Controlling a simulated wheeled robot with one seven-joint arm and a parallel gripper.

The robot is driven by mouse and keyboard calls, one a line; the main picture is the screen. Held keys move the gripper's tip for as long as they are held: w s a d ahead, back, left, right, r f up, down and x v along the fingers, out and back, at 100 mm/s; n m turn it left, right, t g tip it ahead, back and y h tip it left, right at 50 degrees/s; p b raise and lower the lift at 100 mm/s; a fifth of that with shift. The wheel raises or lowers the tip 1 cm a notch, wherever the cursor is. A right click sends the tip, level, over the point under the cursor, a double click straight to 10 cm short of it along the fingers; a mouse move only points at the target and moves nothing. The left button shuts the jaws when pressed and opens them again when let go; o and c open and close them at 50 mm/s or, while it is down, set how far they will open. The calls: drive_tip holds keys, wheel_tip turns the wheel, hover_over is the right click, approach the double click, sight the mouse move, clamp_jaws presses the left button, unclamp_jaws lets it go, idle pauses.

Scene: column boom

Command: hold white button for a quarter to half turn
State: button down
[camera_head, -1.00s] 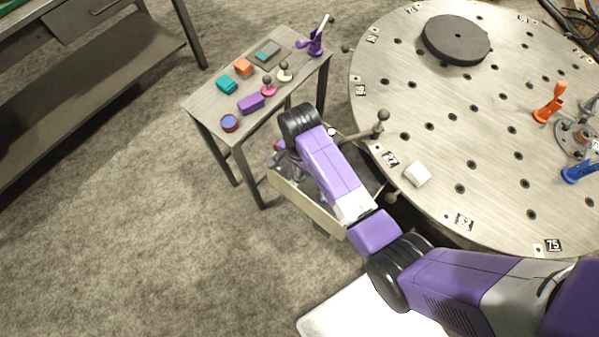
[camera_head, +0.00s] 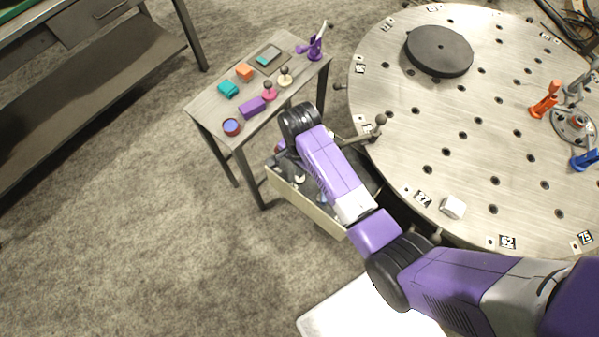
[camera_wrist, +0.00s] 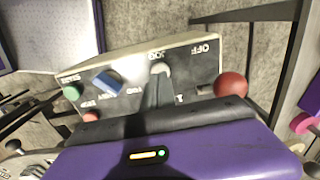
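The control box (camera_wrist: 205,60) fills the middle of the wrist view, its lettering upside down. The white button (camera_wrist: 160,68) sits under the JOG label. My gripper (camera_wrist: 158,84) appears as one narrow dark wedge, fingers together, with its tip at the white button and partly covering it. It seems to touch the button; how deep the button is pressed cannot be told. In the head view my arm hides the gripper and button. The round metal turntable (camera_head: 465,125) carries a white block (camera_head: 452,207), a black disc (camera_head: 439,51) and number labels.
The box also has a green button (camera_wrist: 71,92), a blue switch (camera_wrist: 107,81), a small red button (camera_wrist: 91,116) and a large red knob (camera_wrist: 230,84). A side table (camera_head: 205,101) with small items stands at left. An orange clamp (camera_head: 545,99) and blue clamp (camera_head: 585,160) are on the turntable.

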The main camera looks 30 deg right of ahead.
wheel_tip(320, 180, up, 4)
drive_tip(key=p, duration=0.3)
drive_tip(key=shift+r, duration=0.2)
wheel_tip(320, 180, up, 2)
drive_tip(key=shift+r+p, duration=0.1)
drive_tip(key=shift+p, duration=0.45)
